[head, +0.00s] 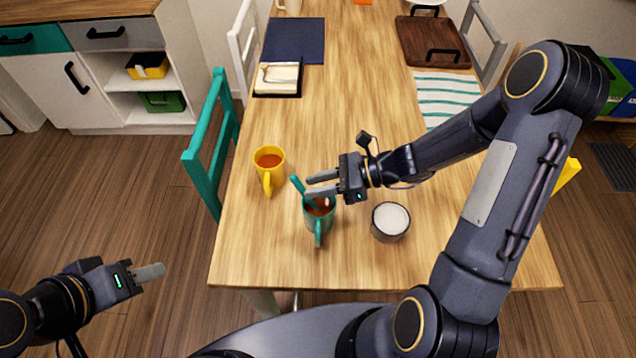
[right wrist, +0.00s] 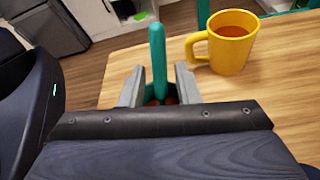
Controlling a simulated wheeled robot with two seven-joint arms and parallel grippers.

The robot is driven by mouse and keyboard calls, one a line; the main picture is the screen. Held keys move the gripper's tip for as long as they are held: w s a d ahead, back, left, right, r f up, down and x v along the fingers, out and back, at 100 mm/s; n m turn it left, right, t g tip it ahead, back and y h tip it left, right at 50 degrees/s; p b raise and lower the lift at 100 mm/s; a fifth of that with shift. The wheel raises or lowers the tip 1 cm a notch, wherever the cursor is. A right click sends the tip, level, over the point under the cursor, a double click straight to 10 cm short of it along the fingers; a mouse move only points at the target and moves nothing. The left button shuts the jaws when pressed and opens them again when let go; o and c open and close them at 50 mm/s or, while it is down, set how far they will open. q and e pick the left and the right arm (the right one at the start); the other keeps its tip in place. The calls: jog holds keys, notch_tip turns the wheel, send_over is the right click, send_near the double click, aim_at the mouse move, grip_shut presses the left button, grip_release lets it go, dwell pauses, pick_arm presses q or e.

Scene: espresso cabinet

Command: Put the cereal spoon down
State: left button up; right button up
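A teal spoon (head: 298,186) leans in a teal mug (head: 318,222) of reddish-brown drink, its handle sticking up to the left. My right gripper (head: 312,185) is over the mug, its two fingers apart and pointing left near the handle. In the right wrist view the spoon handle (right wrist: 158,60) stands between the spread fingers (right wrist: 158,88), with a gap on each side. The spoon's lower end is hidden in the mug. My left gripper (head: 150,272) is off the table at lower left, with nothing seen in it; its fingers overlap in view.
A yellow mug (head: 269,160) of drink stands left of the teal mug, and a dark cup with white contents (head: 390,221) to the right. A striped cloth (head: 447,97), a black tray (head: 277,82), a blue mat (head: 294,40) and a wooden tray (head: 430,45) lie farther back. A teal chair (head: 212,140) is at left.

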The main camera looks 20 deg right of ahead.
jog(key=shift+o, duration=1)
jog(key=s+d+p, duration=0.2)
jog(key=d, duration=0.7)
jog(key=shift+d, duration=0.1)
jog(key=s+r+n+t+h, duration=0.2)
jog(key=s+r+n+h, duration=0.7)
jog(key=s+r+n, duration=0.6)
jog(key=s+n, duration=0.1)
jog(key=n, duration=0.5)
jog(key=shift+t+h, duration=0.4)
